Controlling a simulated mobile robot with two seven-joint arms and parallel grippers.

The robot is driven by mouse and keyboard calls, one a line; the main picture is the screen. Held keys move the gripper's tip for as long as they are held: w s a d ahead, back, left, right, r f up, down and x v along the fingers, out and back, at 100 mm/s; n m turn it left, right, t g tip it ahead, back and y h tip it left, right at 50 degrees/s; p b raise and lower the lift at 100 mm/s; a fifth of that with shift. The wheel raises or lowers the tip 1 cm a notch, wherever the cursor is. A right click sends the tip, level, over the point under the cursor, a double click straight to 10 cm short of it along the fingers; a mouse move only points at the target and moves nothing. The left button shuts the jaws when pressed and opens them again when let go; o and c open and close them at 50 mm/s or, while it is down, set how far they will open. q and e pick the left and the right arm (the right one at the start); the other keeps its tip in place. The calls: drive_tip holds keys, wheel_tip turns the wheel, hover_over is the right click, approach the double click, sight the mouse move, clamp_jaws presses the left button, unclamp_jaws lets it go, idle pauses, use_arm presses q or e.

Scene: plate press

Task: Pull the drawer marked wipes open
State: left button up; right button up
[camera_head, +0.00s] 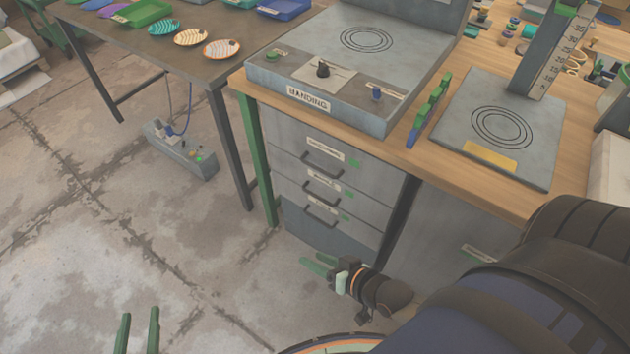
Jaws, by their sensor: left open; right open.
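A grey drawer unit (385,185) stands under the wooden bench top, with three drawers one above another. The top drawer has a dark bar handle (322,163), the middle drawer has another (321,195), and the bottom drawer a third (319,219). Each drawer has a pale label and a small green mark; the lettering is too small to read, so I cannot tell which says wipes. All three look shut. My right gripper (308,263) is open and empty, below and in front of the bottom drawer. My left gripper (140,315) is open over the floor at the bottom left.
A grey machine base marked BANDING (308,99) and a press plate (540,140) with a scaled column stand on the bench. A dark table (130,50) with striped plates is at the back left. A grey control box (180,153) lies on the floor.

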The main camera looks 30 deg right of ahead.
drive_tip(key=w+d+f+m+t+b, duration=0.3)
drive_tip(key=w+d+f+m+b, duration=0.25)
drive_tip(key=f+m+b, duration=0.45)
drive_tip(key=m+t+h+b, duration=0.3)
drive_tip(key=m+b, duration=0.4)
drive_tip(key=b, duration=0.5)
approach(317, 196)
use_arm(q)
drive_tip(key=s+d+r+m+t+h+b, duration=0.3)
drive_tip(key=s+r+m+t+h, duration=0.2)
drive_tip(key=h, duration=0.6)
wheel_tip(317, 196, up, 2)
drive_tip(key=m+t, duration=0.3)
drive_tip(key=shift+s+d+h, duration=0.15)
drive_tip(key=shift+d+h, duration=0.15)
drive_tip(key=shift+d, duration=0.05)
use_arm(e)
drive_tip(key=w, duration=0.3)
drive_tip(key=w+f, duration=0.1)
drive_tip(key=w, duration=0.6)
drive_tip(key=shift+f, duration=0.15)
clamp_jaws()
use_arm(q)
drive_tip(key=shift+m, duration=0.3)
